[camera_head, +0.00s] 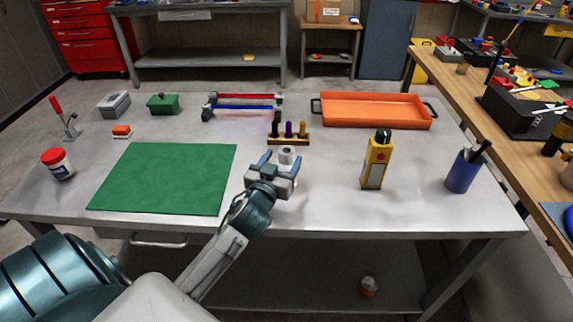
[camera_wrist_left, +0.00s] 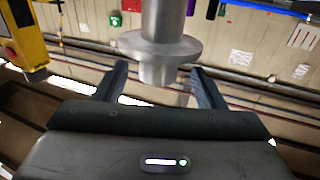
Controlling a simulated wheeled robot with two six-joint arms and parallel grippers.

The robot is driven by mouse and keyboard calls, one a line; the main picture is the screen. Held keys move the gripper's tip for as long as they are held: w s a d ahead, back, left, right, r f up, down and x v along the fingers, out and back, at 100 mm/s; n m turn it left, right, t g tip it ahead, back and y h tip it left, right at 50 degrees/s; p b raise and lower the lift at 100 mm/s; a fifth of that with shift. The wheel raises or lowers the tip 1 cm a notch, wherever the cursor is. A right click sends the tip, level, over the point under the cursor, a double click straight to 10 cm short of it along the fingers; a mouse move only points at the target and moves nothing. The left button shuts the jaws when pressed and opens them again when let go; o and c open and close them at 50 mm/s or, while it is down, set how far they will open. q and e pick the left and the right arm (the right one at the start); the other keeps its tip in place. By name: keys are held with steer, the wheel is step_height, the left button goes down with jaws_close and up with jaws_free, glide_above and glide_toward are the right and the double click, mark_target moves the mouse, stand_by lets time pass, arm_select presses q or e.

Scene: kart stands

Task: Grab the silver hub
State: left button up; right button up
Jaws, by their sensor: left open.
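The silver hub (camera_head: 287,156) stands on the grey table near its middle, just in front of the small wooden rack. In the left wrist view the hub (camera_wrist_left: 160,46) is a metal cylinder with a wide round flange. My left gripper (camera_head: 280,163) is open at the hub, its blue-grey fingers pointing away from me. In the left wrist view the fingers of the gripper (camera_wrist_left: 158,84) lie on either side of the hub's near end, with gaps on both sides. Part of the hub is hidden behind the gripper in the head view. My right gripper is not in view.
The wooden rack (camera_head: 289,140) with dark, purple and gold pegs stands just behind the hub. A yellow device (camera_head: 376,163) is to the right, and a blue cup (camera_head: 464,172) farther right. A green mat (camera_head: 165,177) lies left. An orange tray (camera_head: 373,110) is behind.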

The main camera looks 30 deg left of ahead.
arm_select(q)
steer(key=x, duration=0.2)
steer(key=shift+w+r+p, duration=0.25)
steer(key=shift+w+p, duration=0.05)
steer(key=shift+p, duration=0.05)
steer(key=shift+w+f, duration=0.2)
steer(key=shift+w, duration=0.2)
steer(key=shift+s, duration=0.1)
jaws_close()
steer(key=shift+r, duration=0.15)
